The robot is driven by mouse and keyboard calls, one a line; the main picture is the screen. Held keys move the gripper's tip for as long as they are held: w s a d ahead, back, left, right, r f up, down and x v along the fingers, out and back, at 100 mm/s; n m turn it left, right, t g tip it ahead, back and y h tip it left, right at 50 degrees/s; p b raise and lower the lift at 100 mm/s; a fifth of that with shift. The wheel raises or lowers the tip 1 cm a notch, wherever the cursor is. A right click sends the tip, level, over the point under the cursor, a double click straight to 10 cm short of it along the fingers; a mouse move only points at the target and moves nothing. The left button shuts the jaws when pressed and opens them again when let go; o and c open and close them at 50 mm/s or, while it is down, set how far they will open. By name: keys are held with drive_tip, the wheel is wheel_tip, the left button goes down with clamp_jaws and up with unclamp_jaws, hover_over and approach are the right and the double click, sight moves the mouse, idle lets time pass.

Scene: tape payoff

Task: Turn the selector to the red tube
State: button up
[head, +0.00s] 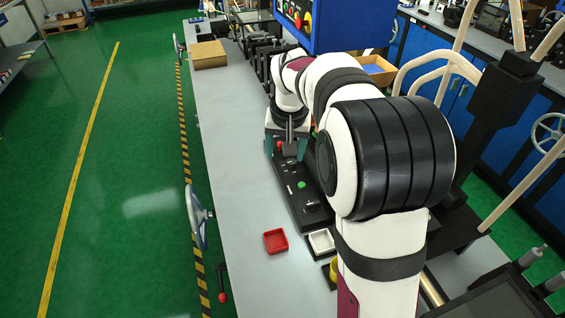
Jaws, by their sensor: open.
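My gripper (286,148) is at the far end of my white-and-black arm, over the upper part of a black control panel (296,208) on the grey bench. Its two teal fingers stand apart, and it is open. A grey upright part (290,138) and a small red part (280,146) show between the fingers. I cannot tell whether the grey part is the selector, or whether the gripper touches it. The panel also carries a green button (302,184) and a dark knob (312,205). I cannot make out a red tube; my arm hides much of the bench behind it.
A cardboard box (208,54) sits at the far left. A blue cabinet (350,25) stands behind my arm. Cream tubes (443,64) rise at right.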

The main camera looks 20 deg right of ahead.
drive_tip(key=shift+g+y, duration=0.3)
drive_tip(key=s, duration=0.1)
drive_tip(key=s+a+r, duration=0.1)
drive_tip(key=s, duration=0.1)
drive_tip(key=s+a, duration=0.1)
drive_tip(key=s, duration=0.1)
drive_tip(key=shift+a+r, duration=0.15)
drive_tip(key=w+a+f+t+y, duration=0.1)
drive_tip(key=w+a+f+t, duration=0.3)
drive_tip(key=w+a+f, duration=0.45)
drive_tip(key=m+t+h, duration=0.3)
drive_tip(key=t+h, duration=0.1)
drive_tip(key=h, duration=0.5)
approach(291, 163)
drive_tip(key=x, duration=0.9)
drive_tip(key=shift+w+d, duration=0.1)
